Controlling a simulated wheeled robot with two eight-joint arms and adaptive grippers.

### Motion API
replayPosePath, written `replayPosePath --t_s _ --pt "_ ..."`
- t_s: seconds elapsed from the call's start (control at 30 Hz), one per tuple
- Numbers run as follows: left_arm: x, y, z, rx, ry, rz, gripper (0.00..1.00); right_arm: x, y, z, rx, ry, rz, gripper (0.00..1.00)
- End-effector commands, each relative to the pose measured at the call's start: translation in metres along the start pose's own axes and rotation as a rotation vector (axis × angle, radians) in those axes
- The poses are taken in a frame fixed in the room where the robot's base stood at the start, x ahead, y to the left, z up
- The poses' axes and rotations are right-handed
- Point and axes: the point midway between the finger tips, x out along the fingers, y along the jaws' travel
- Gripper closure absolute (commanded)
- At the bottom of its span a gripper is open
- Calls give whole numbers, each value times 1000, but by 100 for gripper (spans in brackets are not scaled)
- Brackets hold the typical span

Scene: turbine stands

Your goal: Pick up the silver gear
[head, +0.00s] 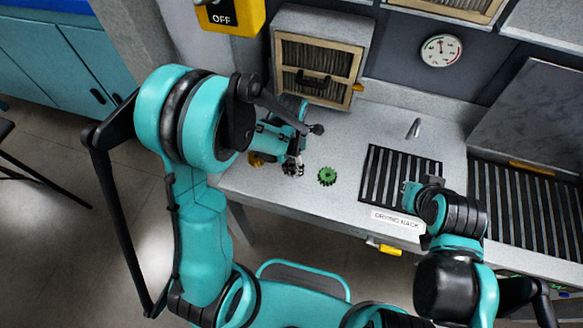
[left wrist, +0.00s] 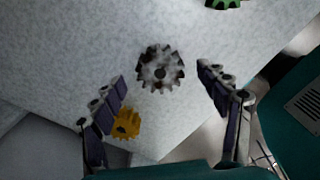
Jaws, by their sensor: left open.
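The silver gear (left wrist: 160,68) lies flat on the speckled grey worktop in the left wrist view, with a dark hole in its middle. My left gripper (left wrist: 163,79) is open, its two fingers on either side of the gear's near edge, with gaps showing on both sides. In the head view my left gripper (head: 292,164) points down over the left part of the worktop, and the silver gear is hard to separate from its fingers there. My right gripper (head: 412,190) is above the slatted rack, its fingers too unclear to read.
A yellow gear (left wrist: 127,123) lies near my left gripper's left finger. A green gear (head: 327,176) lies to the right on the worktop. A drying rack (head: 378,178) is farther right. A vented box (head: 318,62) stands behind. The worktop's front edge is close.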

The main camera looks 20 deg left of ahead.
Motion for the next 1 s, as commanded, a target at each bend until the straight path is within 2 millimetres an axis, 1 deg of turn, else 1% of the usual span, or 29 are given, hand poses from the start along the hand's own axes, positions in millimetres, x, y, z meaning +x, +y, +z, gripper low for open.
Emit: replayPosePath --t_s 0.03,0.1,0.37,0.4,0.47,0.5,0.57,0.6,0.67,0.87,1.0 --pt "9 0 0 0 0 0 25 4 0 2 0 0 0 100" --pt "15 0 0 1 0 0 25 5 0 3 0 0 0 100" --pt "17 0 0 1 0 0 25 4 0 3 0 0 0 100" --pt "17 0 0 1 0 0 30 4 0 3 0 0 0 100" --pt "17 0 0 1 0 0 46 4 0 3 0 0 0 100" --pt "17 0 0 1 0 0 57 4 0 3 0 0 0 100" --pt "17 0 0 1 0 0 73 4 0 3 0 0 0 100" --pt "17 0 0 1 -1 0 83 4 0 3 0 0 0 100" --pt "17 0 0 1 -1 0 99 4 0 3 0 0 0 100" --pt "17 0 0 1 -1 0 100 4 0 3 0 0 0 100" --pt "13 0 0 1 -1 0 100 3 0 2 0 0 0 100"
